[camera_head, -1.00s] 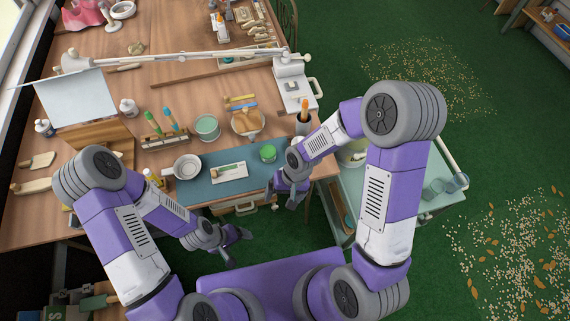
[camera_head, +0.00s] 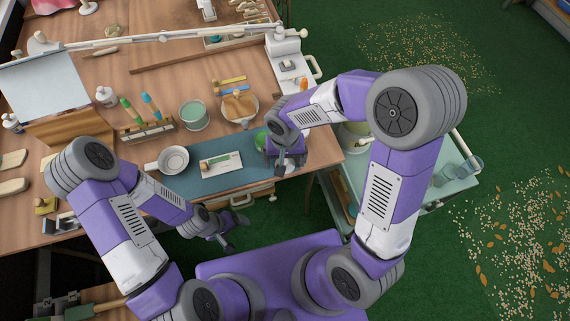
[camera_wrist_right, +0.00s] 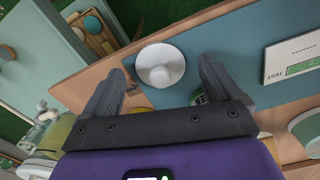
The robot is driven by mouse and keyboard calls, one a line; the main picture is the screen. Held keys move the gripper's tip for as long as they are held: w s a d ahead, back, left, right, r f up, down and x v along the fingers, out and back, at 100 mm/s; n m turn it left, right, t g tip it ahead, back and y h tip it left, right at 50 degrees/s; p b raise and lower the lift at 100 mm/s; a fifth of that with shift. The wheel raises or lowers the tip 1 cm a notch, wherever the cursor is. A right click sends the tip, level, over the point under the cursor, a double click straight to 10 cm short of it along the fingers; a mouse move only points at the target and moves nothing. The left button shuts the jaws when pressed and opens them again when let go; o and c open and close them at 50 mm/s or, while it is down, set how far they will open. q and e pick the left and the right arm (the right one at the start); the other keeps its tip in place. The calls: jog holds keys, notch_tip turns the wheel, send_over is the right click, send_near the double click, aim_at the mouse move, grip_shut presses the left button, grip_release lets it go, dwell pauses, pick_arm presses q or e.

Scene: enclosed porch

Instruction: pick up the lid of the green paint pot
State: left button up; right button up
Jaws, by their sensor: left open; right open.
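A green paint pot (camera_head: 260,139) stands at the right of the blue-green mat, partly hidden by my right gripper. In the right wrist view a bit of green with a label (camera_wrist_right: 198,98) shows beside one finger, mostly hidden. A white round lid with a raised knob (camera_wrist_right: 158,70) lies on the mat near the table's front edge; whether it belongs to the green pot I cannot tell. My right gripper (camera_head: 286,164) is open and empty above the mat; in its wrist view the fingers (camera_wrist_right: 162,66) point to either side of the lid. My left gripper (camera_head: 234,231) is open and empty, in front of the table.
Behind stand a pale green pot (camera_head: 193,115), a bowl with a brush (camera_head: 240,108) and a brush rack (camera_head: 148,132). A pale green cart (camera_head: 430,190) stands at the right.

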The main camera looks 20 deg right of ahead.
jog(key=shift+f, duration=0.2)
jog(key=c, duration=1.1)
jog(key=shift+r, duration=0.1)
